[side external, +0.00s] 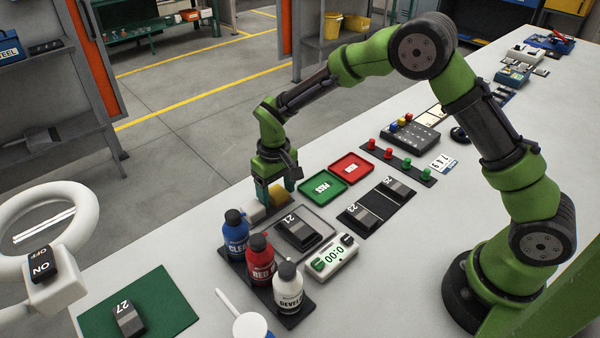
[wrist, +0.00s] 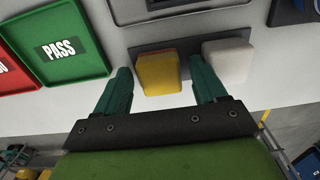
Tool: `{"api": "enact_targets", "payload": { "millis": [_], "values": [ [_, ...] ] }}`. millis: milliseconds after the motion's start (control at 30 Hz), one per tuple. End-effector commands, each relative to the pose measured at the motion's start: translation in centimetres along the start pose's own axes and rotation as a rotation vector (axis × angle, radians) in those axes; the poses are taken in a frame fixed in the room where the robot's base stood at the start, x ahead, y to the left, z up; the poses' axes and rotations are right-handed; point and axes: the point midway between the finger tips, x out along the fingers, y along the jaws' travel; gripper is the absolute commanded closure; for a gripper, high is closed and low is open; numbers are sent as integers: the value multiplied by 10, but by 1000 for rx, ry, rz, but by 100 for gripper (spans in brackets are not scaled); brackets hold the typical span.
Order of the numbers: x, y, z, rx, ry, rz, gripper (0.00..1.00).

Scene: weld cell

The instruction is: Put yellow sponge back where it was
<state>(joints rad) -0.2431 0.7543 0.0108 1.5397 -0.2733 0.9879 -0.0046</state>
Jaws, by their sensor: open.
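The yellow sponge (wrist: 158,72) lies on a dark strip (wrist: 192,48) in the wrist view, beside a white block (wrist: 228,60). My gripper (wrist: 166,82) is open, with one green finger on each side of the yellow sponge and gaps visible between. The right finger is close to the white block. In the side view my gripper (side external: 279,193) is low over the table, and the sponge (side external: 277,196) shows partly between its fingers. The white block (side external: 254,211) is to its left there.
Blue, red and white bottles (side external: 262,262) stand in a dark rack in front. A tray with a block marked 21 (side external: 298,232) is close by. Green PASS (side external: 322,188) and red (side external: 351,169) trays lie to the right of my gripper. A timer (side external: 333,256) is nearer the front.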

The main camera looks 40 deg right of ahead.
Motion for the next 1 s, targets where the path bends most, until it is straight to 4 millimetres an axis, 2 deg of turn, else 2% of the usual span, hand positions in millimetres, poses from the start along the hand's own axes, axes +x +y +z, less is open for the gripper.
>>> {"api": "enact_targets", "payload": {
  "millis": [167, 600, 833, 933, 1000],
  "values": [
    [-11, 0, -1, -1, 4, 0, 29],
    [-99, 0, 0, 0, 4, -1, 29],
    [-123, 1, 1, 1, 4, -1, 29],
    [-139, 6, 7, 14, 27, -15, 29],
    [-158, 13, 18, 33, 60, -35, 29]
  ]
}}
